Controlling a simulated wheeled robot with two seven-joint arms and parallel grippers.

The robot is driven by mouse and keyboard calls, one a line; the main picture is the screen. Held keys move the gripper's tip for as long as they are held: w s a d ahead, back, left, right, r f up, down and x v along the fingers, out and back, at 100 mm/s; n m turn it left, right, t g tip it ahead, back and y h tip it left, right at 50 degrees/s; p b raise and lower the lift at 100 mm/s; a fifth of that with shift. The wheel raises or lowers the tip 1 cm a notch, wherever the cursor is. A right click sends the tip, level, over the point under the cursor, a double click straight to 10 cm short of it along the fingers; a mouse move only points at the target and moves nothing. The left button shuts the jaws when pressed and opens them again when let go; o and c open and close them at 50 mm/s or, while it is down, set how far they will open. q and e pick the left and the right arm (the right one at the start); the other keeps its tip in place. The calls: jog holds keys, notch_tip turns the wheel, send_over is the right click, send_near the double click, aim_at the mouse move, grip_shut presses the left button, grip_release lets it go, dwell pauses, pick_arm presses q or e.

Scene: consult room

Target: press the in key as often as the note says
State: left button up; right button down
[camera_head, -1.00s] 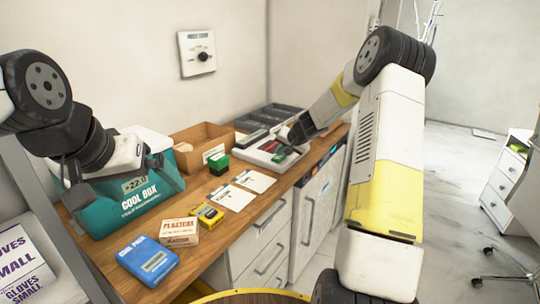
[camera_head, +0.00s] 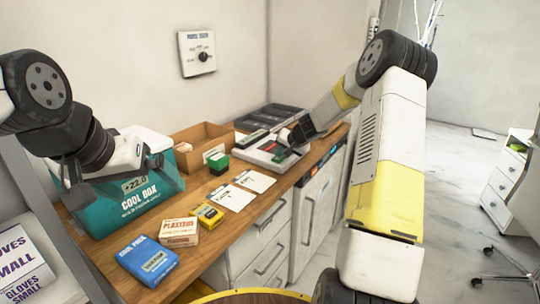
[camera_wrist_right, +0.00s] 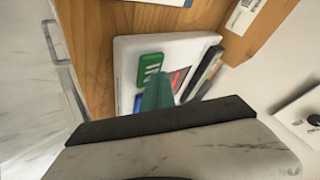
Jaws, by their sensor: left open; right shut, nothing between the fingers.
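A pale key panel (camera_head: 252,155) lies on the wooden counter; it also shows in the wrist view (camera_wrist_right: 126,52). There it has a green key (camera_wrist_right: 150,66) with white marks I cannot read, a blue key (camera_wrist_right: 138,103) partly hidden, and a dark and red area (camera_wrist_right: 179,78). My right gripper (camera_head: 284,148) is shut and empty, its tip (camera_wrist_right: 160,92) over the panel close to the keys; I cannot tell whether it touches. Two white note cards (camera_head: 232,197) (camera_head: 254,180) lie on the counter, their writing too small to read. My left gripper (camera_head: 72,174) is open by the cool box.
The teal cool box (camera_head: 140,195) stands at left. A cardboard box (camera_head: 198,140), a green block (camera_head: 219,163) and dark trays (camera_head: 275,117) sit behind. A blue pack (camera_head: 147,261), a plasters box (camera_head: 179,232) and a yellow device (camera_head: 207,214) stand in front.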

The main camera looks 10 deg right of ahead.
aim_at(280, 158)
jog(key=shift+f, duration=0.2)
dwell(0.3)
jog(key=shift+r, duration=0.95)
jog(key=shift+r, duration=2.55)
dwell(0.5)
notch_tip(280, 158, up, 4)
jog(key=m+y, duration=0.1)
jog(key=m, duration=1.6)
jog(key=shift+f, duration=0.15)
